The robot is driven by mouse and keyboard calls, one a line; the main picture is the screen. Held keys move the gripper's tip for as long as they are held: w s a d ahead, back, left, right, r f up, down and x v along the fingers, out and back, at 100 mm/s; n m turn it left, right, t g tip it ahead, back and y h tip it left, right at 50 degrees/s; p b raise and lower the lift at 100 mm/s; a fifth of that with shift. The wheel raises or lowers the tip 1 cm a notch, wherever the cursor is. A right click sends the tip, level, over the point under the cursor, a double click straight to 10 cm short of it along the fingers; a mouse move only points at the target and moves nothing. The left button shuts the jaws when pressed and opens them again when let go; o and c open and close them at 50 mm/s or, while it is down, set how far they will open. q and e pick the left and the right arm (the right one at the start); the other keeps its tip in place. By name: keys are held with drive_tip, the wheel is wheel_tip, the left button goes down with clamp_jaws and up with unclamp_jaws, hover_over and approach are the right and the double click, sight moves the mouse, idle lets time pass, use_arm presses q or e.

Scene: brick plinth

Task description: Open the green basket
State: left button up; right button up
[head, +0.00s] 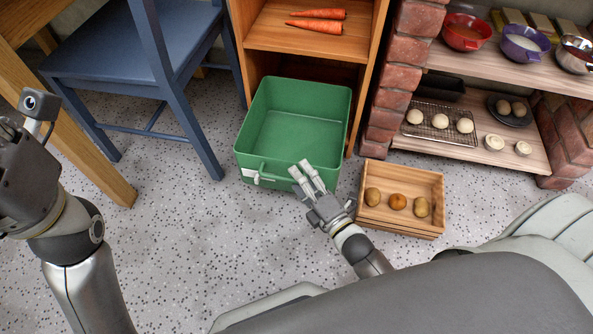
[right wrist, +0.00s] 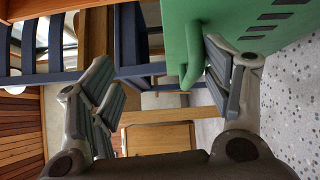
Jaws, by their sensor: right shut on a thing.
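The green basket (head: 300,128) is an empty, open-topped box at the foot of the wooden shelf unit (head: 252,62). It stands well forward of the unit, its inside open to view. Its front bears a green handle and a pale label (head: 250,176). In the right wrist view, a green tab of the basket (right wrist: 190,62) lies between the fingers, close to the right one.
A wooden crate (head: 400,228) with three round brown items stands on the floor right of the basket. A blue chair (head: 135,50) and a wooden table leg (head: 100,165) are at the left. Brick shelves (head: 480,150) with food stand right. The speckled floor between is clear.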

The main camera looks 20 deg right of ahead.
drive_tip(key=shift+s+d+r+t, duration=0.15)
drive_tip(key=shift+s+r, duration=0.1)
drive_tip(key=shift+r, duration=0.25)
drive_tip(key=shift+s+r+t, duration=0.15)
drive_tip(key=shift+s+r, duration=0.1)
drive_tip(key=shift+r, duration=0.2)
drive_tip(key=shift+c, duration=0.2)
drive_tip(key=shift+s, duration=0.4)
drive_tip(key=c, duration=0.4)
drive_tip(key=shift+s+d+f+p, duration=0.1)
drive_tip(key=shift+s+f+p, duration=0.1)
drive_tip(key=shift+s, duration=0.5)
drive_tip(key=shift+s+d+f+p, duration=0.1)
drive_tip(key=shift+s+f+p, duration=0.1)
drive_tip(key=shift+s, duration=0.5)
drive_tip(key=shift+s+d+f+p, duration=0.1)
drive_tip(key=shift+s+f, duration=0.1)
drive_tip(key=shift+s, duration=0.5)
